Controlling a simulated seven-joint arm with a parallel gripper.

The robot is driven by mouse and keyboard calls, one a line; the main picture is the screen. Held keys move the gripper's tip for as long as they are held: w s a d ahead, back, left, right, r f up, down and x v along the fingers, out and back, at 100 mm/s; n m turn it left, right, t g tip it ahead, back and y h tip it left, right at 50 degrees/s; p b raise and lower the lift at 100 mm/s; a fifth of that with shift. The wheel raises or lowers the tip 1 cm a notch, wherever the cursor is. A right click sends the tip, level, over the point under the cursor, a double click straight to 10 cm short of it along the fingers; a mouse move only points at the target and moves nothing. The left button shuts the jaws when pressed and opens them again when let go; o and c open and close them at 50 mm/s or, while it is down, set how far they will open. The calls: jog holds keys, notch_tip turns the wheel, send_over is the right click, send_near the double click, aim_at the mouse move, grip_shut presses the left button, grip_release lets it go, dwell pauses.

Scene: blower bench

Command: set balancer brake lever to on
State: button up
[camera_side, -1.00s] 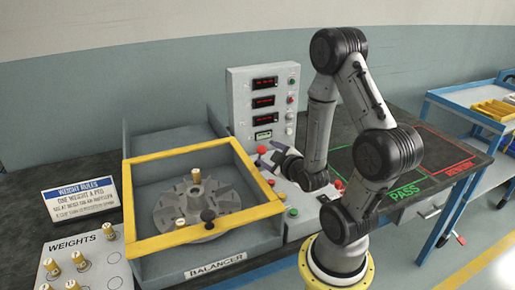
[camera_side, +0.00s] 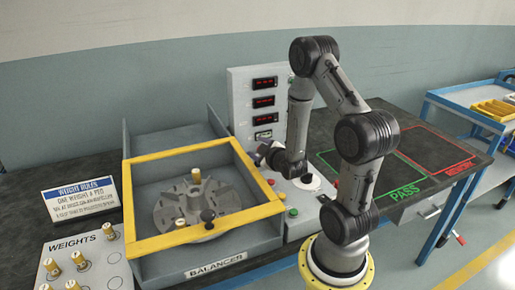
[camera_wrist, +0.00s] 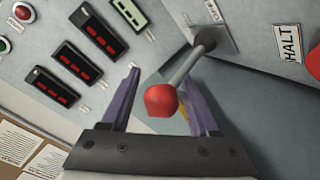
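The brake lever (camera_wrist: 184,66) shows in the wrist view as a grey rod with a red ball knob (camera_wrist: 161,100), rising from a small plate on the balancer's grey panel. My gripper (camera_wrist: 160,82) is open, its two purple fingers on either side of the lever. The knob lies between the fingers, near the palm; I cannot tell whether either finger touches it. In the side view my gripper (camera_side: 262,153) is at the foot of the upright panel, right of the yellow frame, and hides the knob. The lever's on and off marks are not readable.
The upright panel (camera_side: 240,108) with red displays stands behind my gripper. The yellow-framed balancer (camera_side: 152,240) with a rotor (camera_side: 190,205) is to the left. A HALT label (camera_wrist: 289,43) is near the lever. Buttons (camera_side: 293,212) sit on the lower panel; PASS and REWORK areas lie right.

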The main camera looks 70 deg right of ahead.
grip_shut()
dwell(1.2)
